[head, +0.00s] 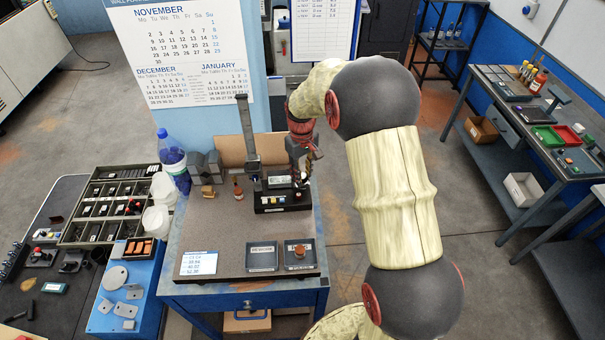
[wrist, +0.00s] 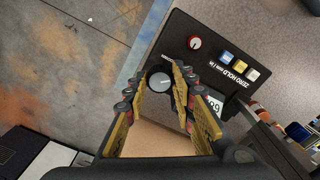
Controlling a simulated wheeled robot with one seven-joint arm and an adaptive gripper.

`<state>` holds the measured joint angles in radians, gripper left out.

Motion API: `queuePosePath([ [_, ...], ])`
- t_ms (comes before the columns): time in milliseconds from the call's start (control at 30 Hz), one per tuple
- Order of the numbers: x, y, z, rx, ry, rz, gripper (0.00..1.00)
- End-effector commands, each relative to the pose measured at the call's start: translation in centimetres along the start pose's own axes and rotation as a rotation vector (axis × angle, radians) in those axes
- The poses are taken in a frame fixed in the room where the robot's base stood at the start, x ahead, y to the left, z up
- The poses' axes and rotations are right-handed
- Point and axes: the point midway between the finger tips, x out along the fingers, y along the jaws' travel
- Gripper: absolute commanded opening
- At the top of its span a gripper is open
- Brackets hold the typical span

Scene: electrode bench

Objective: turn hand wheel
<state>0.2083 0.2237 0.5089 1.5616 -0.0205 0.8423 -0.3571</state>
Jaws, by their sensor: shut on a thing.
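The hand wheel (wrist: 160,80) is a small round black knob with a pale centre mark, in the middle of the wrist view. My gripper (wrist: 159,76) has its yellow and black fingers closed on it from both sides. The wheel is beside the black measuring unit (wrist: 200,63), which has a display, coloured buttons and a small red-and-white knob. In the head view my gripper (head: 301,178) comes down at the right side of this unit (head: 270,203), near its upright column (head: 245,125). The wheel is hidden there behind my gripper.
Two small trays (head: 262,270) and a display card (head: 198,263) lie at the bench's front edge. A small brown-topped piece (head: 238,190) stands left of the unit. A blue-capped bottle (head: 173,160) stands at the left edge. The floor right of the bench is clear.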

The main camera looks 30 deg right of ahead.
Motion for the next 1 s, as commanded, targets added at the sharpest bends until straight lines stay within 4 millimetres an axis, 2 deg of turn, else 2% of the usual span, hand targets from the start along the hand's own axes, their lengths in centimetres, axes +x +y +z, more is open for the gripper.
queuePosePath([
  [267,-0.2,0.1,-0.2,0.0,0.005,0.002,0.0],
  [300,-0.2,0.1,-0.2,0.0,0.005,0.002,0.28],
  [400,-0.2,0.0,-0.1,0.0,0.004,0.001,0.33],
  [767,-0.4,0.0,-0.1,-0.001,0.002,0.001,0.34],
  [867,-1.4,0.0,-0.1,-0.001,0.003,0.001,0.34],
  [1000,-3.9,0.1,-0.2,-0.001,0.007,0.002,0.34],
])
